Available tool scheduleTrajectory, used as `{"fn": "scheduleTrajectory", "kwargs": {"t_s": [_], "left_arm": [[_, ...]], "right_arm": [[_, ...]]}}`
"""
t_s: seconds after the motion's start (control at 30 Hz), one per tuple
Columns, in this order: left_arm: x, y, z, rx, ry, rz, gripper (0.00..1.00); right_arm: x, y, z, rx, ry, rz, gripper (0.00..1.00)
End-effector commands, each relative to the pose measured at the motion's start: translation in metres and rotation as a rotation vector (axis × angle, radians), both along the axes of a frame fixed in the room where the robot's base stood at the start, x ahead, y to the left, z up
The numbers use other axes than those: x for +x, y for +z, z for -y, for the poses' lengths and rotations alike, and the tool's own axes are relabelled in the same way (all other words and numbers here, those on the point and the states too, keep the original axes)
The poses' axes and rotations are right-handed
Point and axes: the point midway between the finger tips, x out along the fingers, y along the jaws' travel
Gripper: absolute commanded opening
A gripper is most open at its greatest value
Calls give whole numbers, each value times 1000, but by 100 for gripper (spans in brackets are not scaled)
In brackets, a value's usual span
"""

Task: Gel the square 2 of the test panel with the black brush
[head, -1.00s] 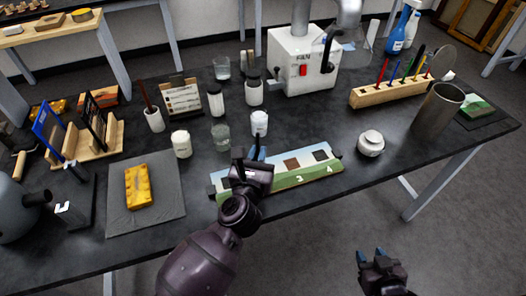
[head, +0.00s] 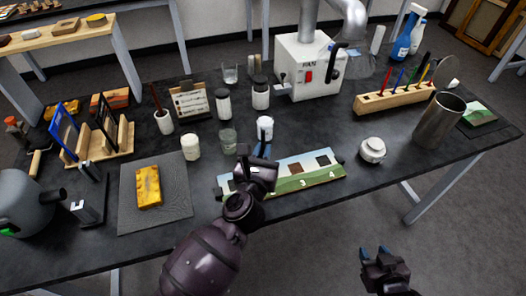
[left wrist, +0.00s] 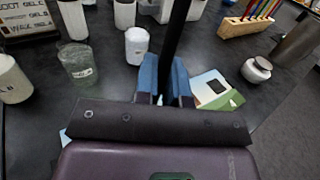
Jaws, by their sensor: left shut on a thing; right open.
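The test panel (head: 328,180), a painted landscape strip with dark squares, lies near the front edge of the bench. Its numerals 3 and 4 show; square 2 is hidden behind my left gripper and arm. My left gripper (head: 261,156) is low over the panel's left half. In the left wrist view its blue fingers (left wrist: 165,82) are shut on the dark handle of the black brush (left wrist: 178,30). The brush tip is hidden, so I cannot tell whether it touches the panel. My right gripper (head: 377,252) is open and empty, in front of the bench.
A white jar (head: 265,128) and a glass beaker (head: 228,139) stand behind the left gripper. A lidded pot (head: 372,150), a metal cup (head: 439,120) and a wooden brush rack (head: 398,99) stand at right. A yellow sponge (head: 148,188) lies on a grey mat (head: 180,206).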

Motion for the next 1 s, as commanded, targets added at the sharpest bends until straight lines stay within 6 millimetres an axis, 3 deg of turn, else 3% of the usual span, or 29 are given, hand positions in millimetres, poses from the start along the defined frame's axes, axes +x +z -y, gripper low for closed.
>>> {"fn": "scheduleTrajectory", "kwargs": {"t_s": [0.2, 0.67, 1.0], "left_arm": [[0, 11, 0, 0, 1, -1, 0], [0, 10, 0, -1, 0, -1, 0], [10, -9, -3, -1, 0, 0, 0]], "right_arm": [[1, 14, 0, 0, 0, 3, 43], [10, 17, -2, 1, 5, 21, 43], [2, -5, 0, 0, 1, -2, 43]]}}
